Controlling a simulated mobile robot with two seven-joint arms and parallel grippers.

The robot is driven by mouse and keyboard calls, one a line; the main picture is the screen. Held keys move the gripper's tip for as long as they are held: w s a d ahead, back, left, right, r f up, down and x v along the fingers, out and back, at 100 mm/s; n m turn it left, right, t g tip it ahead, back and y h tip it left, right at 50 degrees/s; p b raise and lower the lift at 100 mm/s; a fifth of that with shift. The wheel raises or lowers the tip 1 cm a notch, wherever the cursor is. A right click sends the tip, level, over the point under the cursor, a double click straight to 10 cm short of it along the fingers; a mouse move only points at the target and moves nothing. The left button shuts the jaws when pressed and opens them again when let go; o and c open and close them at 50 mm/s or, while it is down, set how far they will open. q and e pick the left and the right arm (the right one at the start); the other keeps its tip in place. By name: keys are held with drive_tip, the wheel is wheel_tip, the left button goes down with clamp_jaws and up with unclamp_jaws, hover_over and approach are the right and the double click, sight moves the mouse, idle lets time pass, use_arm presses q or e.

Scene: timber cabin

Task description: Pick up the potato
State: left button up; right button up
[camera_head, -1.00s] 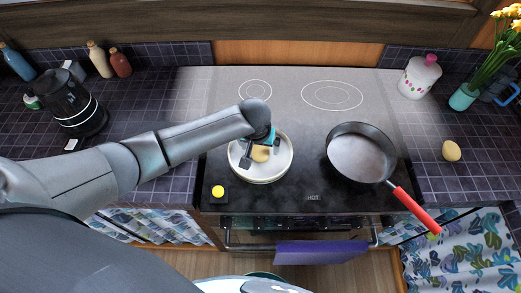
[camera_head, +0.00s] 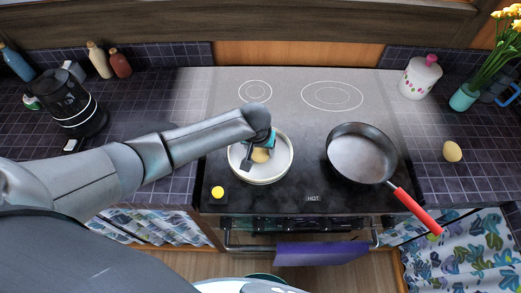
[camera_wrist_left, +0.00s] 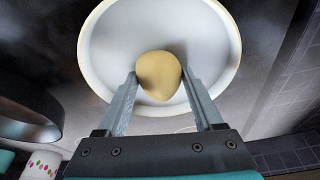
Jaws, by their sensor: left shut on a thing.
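A tan potato (camera_head: 260,155) is in a round white dish (camera_head: 283,172) on the left front of the stove. In the left wrist view the potato (camera_wrist_left: 158,75) sits between the two fingers of my left gripper (camera_wrist_left: 160,82), and the dish (camera_wrist_left: 95,65) is behind it. My left gripper (camera_head: 256,157) reaches into the dish from above and is shut on the potato. In the head view the gripper partly covers the potato. My right gripper is in neither view. A second tan, potato-like object (camera_head: 452,151) lies on the right counter.
A dark frying pan (camera_head: 361,155) with a red handle stands right of the dish. A black kettle (camera_head: 75,105) is on the left counter. A white lidded jar (camera_head: 420,78) and flowers in a teal vase (camera_head: 463,98) stand at the back right. The rear burners are clear.

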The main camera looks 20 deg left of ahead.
use_arm(q)
drive_tip(key=c, duration=0.5)
drive_tip(key=shift+r, duration=0.1)
